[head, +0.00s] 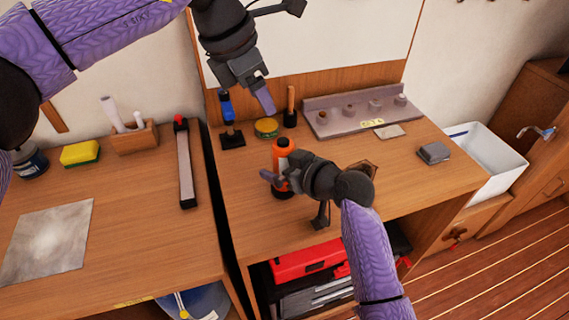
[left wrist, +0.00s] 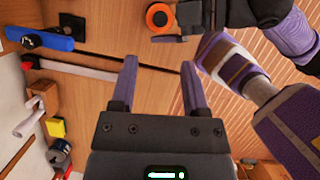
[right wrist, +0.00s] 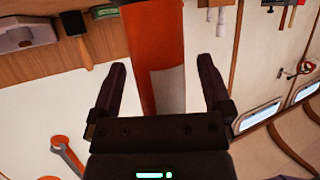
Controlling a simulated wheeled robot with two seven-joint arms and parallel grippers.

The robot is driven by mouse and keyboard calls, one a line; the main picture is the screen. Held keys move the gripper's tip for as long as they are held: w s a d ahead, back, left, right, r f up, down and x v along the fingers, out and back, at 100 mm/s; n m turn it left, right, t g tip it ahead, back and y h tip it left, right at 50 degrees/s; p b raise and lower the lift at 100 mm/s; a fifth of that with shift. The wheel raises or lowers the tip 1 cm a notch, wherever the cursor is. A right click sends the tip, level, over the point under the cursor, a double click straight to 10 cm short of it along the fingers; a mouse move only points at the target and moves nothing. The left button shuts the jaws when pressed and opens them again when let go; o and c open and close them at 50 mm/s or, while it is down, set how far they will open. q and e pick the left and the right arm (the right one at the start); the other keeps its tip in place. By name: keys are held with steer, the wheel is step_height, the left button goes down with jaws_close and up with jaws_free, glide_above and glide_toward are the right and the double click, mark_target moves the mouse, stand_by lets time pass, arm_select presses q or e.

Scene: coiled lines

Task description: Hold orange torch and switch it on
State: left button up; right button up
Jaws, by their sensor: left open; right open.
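The orange torch (head: 283,150) stands upright on the right-hand wooden bench, with a black lower part. In the right wrist view the torch (right wrist: 154,60) rises between the two fingers of my right gripper (right wrist: 165,80), which is open around it. In the head view my right gripper (head: 281,180) is at the torch's body. My left gripper (head: 264,97) is open and empty, above and behind the torch. The left wrist view shows the torch's round top (left wrist: 159,18) beyond its fingers (left wrist: 158,75). I cannot make out the switch.
Behind the torch are a blue torch-like item (head: 227,108) on a dark base, a yellow-green tin (head: 266,127) and a wooden-handled tool (head: 290,105). A grey rack (head: 350,125) stands at the back right. Bench top is clear left of the torch.

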mark_target(280, 142)
jaws_close()
arm_select(q)
jaws_close()
stand_by(1.7)
steer(key=d+f+m+t, duration=0.1)
steer(key=f+t, duration=0.1)
steer(key=d+f+m+t+h, duration=0.1)
steer(key=f, duration=0.1)
steer(key=w+d+f+m+t, duration=0.1)
steer(key=f+t, duration=0.1)
steer(key=f, duration=0.1)
steer(key=shift+w+t+h, duration=0.1)
steer(key=shift+t+h, duration=0.2)
steer(key=shift+h, duration=0.1)
